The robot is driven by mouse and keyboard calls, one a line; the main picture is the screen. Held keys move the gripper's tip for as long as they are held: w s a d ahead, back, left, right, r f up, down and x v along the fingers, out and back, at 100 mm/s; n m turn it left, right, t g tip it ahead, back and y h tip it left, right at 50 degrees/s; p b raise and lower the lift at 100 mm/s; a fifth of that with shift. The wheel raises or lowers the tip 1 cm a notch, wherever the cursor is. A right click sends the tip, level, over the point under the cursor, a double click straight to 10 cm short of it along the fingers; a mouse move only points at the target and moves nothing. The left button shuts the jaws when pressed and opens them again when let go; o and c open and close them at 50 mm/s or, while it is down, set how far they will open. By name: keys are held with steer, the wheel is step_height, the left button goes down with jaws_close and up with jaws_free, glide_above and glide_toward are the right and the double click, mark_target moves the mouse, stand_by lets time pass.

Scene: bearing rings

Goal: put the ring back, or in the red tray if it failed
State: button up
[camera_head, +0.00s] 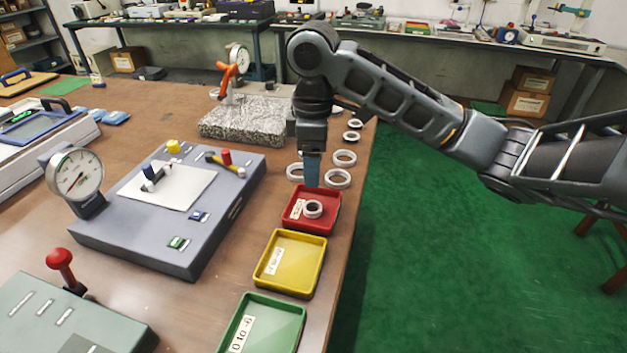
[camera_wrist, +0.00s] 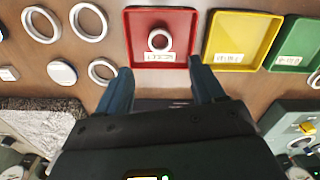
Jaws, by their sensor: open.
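One ring (camera_head: 313,209) lies flat inside the red tray (camera_head: 328,229); in the wrist view the ring (camera_wrist: 160,39) sits near the middle of the red tray (camera_wrist: 135,52), just above its label. My gripper (camera_head: 312,184) is above the far edge of the red tray. In the wrist view my gripper (camera_wrist: 158,72) has its two blue fingers spread wide with nothing between them. More rings lie loose on the table beyond the tray, among them one ring (camera_head: 337,178) close to its far side and another ring (camera_head: 345,158) farther back.
A yellow tray (camera_head: 318,265) and a green tray (camera_head: 296,324) stand in a row nearer than the red one, by the table's right edge. A grey fixture block with a dial gauge (camera_head: 76,182) stands left. A granite block (camera_head: 215,130) stands behind.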

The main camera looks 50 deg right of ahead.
steer(key=shift+r, duration=1)
steer(key=shift+a, duration=0.1)
